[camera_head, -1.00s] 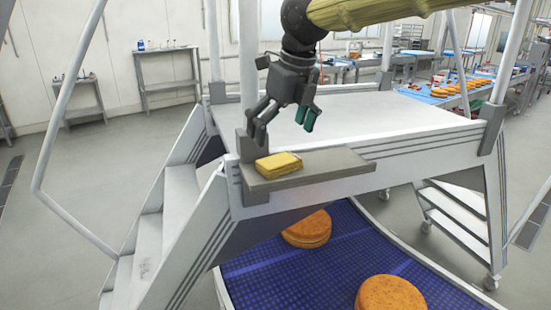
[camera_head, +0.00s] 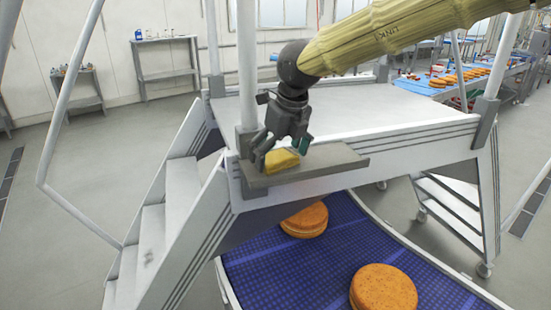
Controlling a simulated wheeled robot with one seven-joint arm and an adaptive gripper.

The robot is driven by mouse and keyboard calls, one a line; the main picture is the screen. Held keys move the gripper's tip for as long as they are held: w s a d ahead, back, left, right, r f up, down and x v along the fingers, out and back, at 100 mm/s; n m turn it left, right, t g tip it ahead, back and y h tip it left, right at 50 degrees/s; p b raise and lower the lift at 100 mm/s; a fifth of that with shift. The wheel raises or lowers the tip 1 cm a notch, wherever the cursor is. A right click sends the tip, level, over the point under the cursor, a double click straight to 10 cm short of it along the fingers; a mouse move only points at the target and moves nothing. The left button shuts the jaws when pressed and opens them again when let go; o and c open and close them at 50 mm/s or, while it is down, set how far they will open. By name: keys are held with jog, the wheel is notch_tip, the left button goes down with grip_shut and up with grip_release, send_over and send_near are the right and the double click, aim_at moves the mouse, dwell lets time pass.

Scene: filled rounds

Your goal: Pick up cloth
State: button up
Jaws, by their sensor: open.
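The yellow folded cloth (camera_head: 283,161) lies on a grey ledge (camera_head: 325,165) on the side of the white platform. My gripper (camera_head: 281,153) points down right at the cloth, with its fingers open. One finger is at the cloth's left side and the other is near its upper right. The fingers partly cover the cloth, and I cannot tell whether they touch it.
The white stepped platform (camera_head: 390,115) has stairs (camera_head: 160,225) at left and upright railings. Below the ledge, a blue conveyor belt (camera_head: 300,262) carries round orange-brown cakes (camera_head: 384,290). More cakes sit on a far conveyor at right. The platform top is clear.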

aim_at(276, 155)
jog(key=shift+s+r, duration=0.15)
jog(key=shift+s, duration=0.15)
jog(key=c, duration=0.9)
jog(key=shift+c, duration=0.2)
jog(key=shift+r+b, duration=0.7)
jog(key=shift+r, duration=0.15)
jog(key=shift+r+b, duration=0.45)
jog(key=shift+r, duration=0.35)
jog(key=s+d+r+b, duration=0.1)
jog(key=s+b, duration=0.4)
jog(key=s, duration=1)
jog(key=shift+s+d+r, duration=0.35)
